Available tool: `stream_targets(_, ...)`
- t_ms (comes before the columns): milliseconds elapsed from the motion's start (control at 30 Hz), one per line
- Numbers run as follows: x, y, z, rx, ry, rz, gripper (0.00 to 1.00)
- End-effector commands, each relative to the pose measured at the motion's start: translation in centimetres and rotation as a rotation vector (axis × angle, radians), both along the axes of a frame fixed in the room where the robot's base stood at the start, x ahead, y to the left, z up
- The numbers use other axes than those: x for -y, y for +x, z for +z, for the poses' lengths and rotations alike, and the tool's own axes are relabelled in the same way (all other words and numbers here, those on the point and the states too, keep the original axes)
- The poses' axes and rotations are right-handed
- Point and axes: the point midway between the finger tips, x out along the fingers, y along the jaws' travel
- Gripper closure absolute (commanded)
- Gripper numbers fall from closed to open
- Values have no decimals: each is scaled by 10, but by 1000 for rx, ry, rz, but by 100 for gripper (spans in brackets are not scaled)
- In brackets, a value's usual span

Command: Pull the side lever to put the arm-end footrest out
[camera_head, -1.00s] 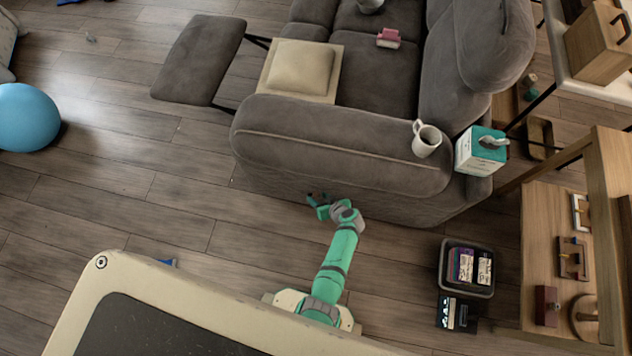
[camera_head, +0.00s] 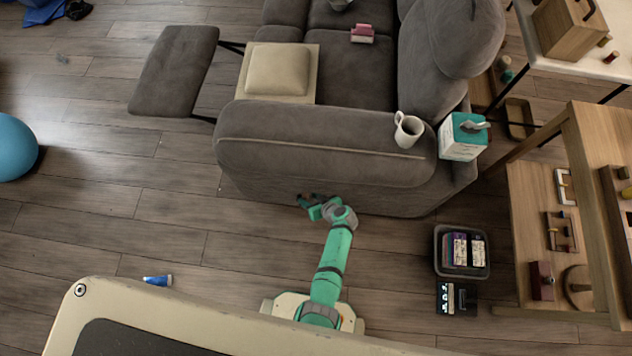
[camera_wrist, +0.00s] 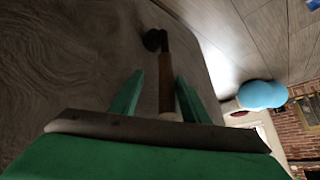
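The grey sofa (camera_head: 320,145) has its footrest (camera_head: 175,70) standing out on metal arms at the far left end. In the wrist view the side lever (camera_wrist: 164,75) is a brown bar with a pale end and a dark round pivot, set on the sofa's grey side. My gripper (camera_head: 312,206) is low beside the outer face of the near sofa arm. In the wrist view its two green fingers stand apart, with the lever running between them and gaps on both sides. In the head view my gripper mostly hides the lever.
A white mug (camera_head: 408,131) and a tissue box (camera_head: 462,137) stand on the sofa arm. A bin of cases (camera_head: 461,251) and a wooden shelf unit (camera_head: 540,235) are at right. A blue ball (camera_head: 15,148) lies left. Floor at left is mostly clear.

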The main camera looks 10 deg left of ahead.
Motion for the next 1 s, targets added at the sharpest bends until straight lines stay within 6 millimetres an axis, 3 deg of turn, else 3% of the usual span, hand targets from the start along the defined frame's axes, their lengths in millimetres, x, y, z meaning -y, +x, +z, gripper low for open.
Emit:
stream_targets(533,57,-33,62,2,-1,-21,61)
stream_targets(1000,65,-39,71,0,0,-20,61)
